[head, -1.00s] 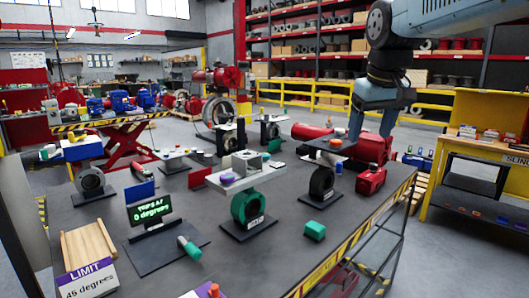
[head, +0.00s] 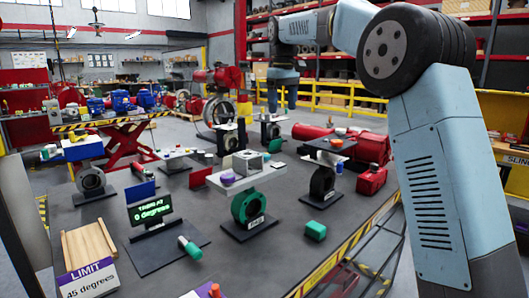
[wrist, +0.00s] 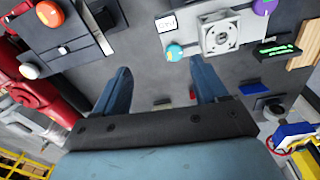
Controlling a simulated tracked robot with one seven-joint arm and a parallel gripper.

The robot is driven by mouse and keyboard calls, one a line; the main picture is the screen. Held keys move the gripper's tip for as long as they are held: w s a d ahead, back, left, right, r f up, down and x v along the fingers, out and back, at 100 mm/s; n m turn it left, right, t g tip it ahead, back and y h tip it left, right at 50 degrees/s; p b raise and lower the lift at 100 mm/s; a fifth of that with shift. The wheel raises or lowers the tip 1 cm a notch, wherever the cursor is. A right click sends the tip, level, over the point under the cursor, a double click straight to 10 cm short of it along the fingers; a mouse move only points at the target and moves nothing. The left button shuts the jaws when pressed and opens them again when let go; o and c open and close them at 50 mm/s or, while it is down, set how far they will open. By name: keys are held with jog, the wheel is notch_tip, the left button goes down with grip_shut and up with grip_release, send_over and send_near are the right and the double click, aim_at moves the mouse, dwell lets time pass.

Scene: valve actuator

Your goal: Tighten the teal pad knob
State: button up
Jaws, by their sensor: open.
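A teal knob (head: 266,157) sits at the right end of a light plate (head: 236,186) on the green ring-shaped valve body (head: 247,207). A purple knob (head: 228,178) and a square grey block (head: 245,162) share that plate. The teal knob also shows in the wrist view (wrist: 173,52), beyond and between my fingers, near the right finger. My gripper (head: 283,102) is open and empty, fingers down, above the far part of the table, behind and higher than the teal knob. In the wrist view the gripper (wrist: 160,80) has nothing between its fingers but distant floor or table.
A dark plate with an orange knob (head: 336,142) stands right of the teal knob. The display (head: 151,210) reads 0 degrees. Red equipment (head: 371,181) stands at the right edge.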

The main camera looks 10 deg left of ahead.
jog(key=n, duration=0.1)
send_over(265, 154)
notch_tip(265, 154, down, 4)
jog(key=shift+g, duration=0.4)
notch_tip(265, 154, down, 14)
jog(key=shift+a+r, duration=0.1)
jog(key=shift+r, duration=0.15)
jog(key=c, duration=1.1)
jog(key=shift+o, duration=0.2)
